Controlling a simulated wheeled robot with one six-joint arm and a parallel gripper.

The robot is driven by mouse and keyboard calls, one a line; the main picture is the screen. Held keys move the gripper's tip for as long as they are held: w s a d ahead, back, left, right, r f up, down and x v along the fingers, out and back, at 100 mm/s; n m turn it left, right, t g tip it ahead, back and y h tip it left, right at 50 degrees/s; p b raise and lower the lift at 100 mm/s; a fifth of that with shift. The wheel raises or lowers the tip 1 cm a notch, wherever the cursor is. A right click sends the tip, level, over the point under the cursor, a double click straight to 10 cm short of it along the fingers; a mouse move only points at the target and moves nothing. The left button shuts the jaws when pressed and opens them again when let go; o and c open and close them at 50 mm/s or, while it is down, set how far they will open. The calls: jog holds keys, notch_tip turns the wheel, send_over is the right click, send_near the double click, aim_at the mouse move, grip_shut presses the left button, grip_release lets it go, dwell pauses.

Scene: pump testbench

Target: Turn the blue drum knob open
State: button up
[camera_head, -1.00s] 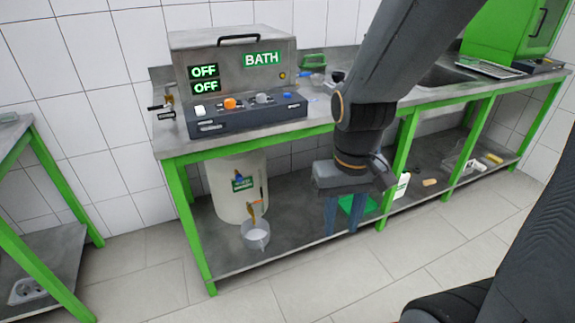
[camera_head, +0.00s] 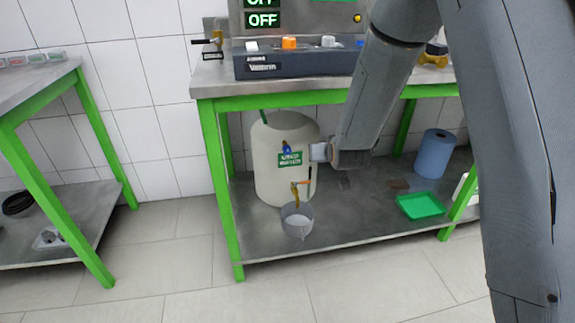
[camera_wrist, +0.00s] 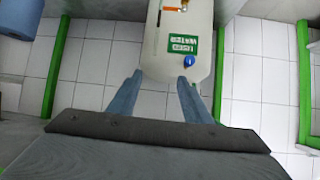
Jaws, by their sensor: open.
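The white drum (camera_head: 265,180) stands on the lower shelf under the bench, with a green label (camera_head: 290,160). Its blue knob (camera_head: 287,148) sits at the label's upper left. In the wrist view, the drum (camera_wrist: 160,65) is ahead and the blue knob (camera_wrist: 188,61) shows below the label's right end. My gripper (camera_head: 320,152) is at the right of the drum's front in the head view. In the wrist view my gripper (camera_wrist: 157,84) is open and empty. The knob lies beyond the right fingertip. I cannot tell the exact gap to the drum.
A brass tap with an orange handle (camera_head: 303,184) juts from the drum above a clear beaker (camera_head: 296,218). A blue roll (camera_head: 435,154) and green tray (camera_head: 420,205) are to the right. Green bench legs (camera_head: 222,190) and the bench top above bound the space. Floor in front is clear.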

aim_at(288, 152)
jog(key=w+a+f+n+t+y+b, duration=0.1)
jog(key=w+a+f+t+y+b, duration=0.2)
jog(key=w+a+f+t+b, duration=0.55)
jog(key=shift+w+a+f+g+b, duration=0.45)
jog(key=shift+w+a+b, duration=0.2)
jog(key=shift+w, duration=0.65)
jog(key=shift+w+a+f+g+b, duration=0.4)
jog(key=shift+w+a+f+b, duration=0.25)
jog(key=shift+w, duration=0.6)
jog(key=shift+w+a+f+g+b, duration=0.45)
jog(key=shift+w+a, duration=0.25)
jog(key=shift+w, duration=0.6)
jog(key=c, duration=1.1)
